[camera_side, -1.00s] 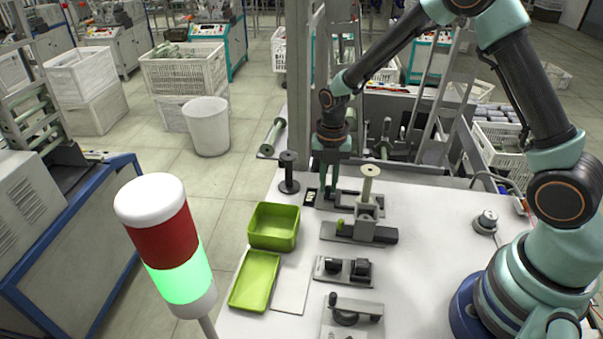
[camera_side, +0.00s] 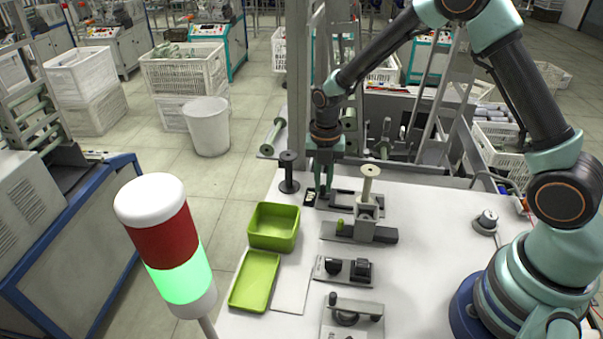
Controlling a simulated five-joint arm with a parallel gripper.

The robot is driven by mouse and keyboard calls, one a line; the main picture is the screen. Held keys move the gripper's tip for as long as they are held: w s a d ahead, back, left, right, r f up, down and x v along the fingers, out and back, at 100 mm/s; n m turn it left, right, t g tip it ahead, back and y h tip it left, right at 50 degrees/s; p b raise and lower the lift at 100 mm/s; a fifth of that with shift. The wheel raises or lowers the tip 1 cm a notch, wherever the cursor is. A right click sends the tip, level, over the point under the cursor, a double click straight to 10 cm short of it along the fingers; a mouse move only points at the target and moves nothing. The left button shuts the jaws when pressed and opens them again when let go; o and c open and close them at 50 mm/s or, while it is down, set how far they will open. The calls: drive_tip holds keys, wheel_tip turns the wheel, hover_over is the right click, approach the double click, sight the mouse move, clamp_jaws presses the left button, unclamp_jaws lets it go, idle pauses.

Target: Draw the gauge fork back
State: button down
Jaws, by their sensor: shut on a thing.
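My gripper (camera_side: 323,188) points straight down at the back of the white table, shut on a small part that I take to be the gauge fork; its fingers hide most of it. A small black plate with pale marks (camera_side: 309,197) lies just left of the fingertips. A grey block carrying an upright pale bobbin (camera_side: 369,183) stands right of my gripper, apart from it.
A dark spool on a stand (camera_side: 289,172) is close on the left. A green bin (camera_side: 273,224) and a green tray (camera_side: 255,281) lie front left. Black-knobbed fixtures (camera_side: 343,270) sit in front. A grey knob (camera_side: 486,221) is at right.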

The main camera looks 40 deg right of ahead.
drive_tip(key=c, duration=0.9)
unclamp_jaws()
drive_tip(key=shift+w+a, duration=0.1)
drive_tip(key=shift+r, duration=3.55)
drive_tip(key=shift+r, duration=0.15)
drive_tip(key=s+r+m+t, duration=0.2)
drive_tip(key=s+r+m, duration=0.3)
drive_tip(key=m, duration=0.4)
drive_tip(key=s+d+r+m+t, duration=0.1)
drive_tip(key=s+r+m, duration=0.4)
drive_tip(key=m, duration=0.4)
drive_tip(key=s+d+r+m+t, duration=0.1)
drive_tip(key=s+r+m+t, duration=0.1)
drive_tip(key=s+r+m, duration=0.3)
drive_tip(key=shift+s+r+m+t, duration=0.1)
drive_tip(key=shift+s+m+t, duration=0.1)
drive_tip(key=shift+m, duration=0.8)
drive_tip(key=shift+s+m+t, duration=0.1)
drive_tip(key=shift+s+m, duration=0.05)
drive_tip(key=shift+m, duration=0.85)
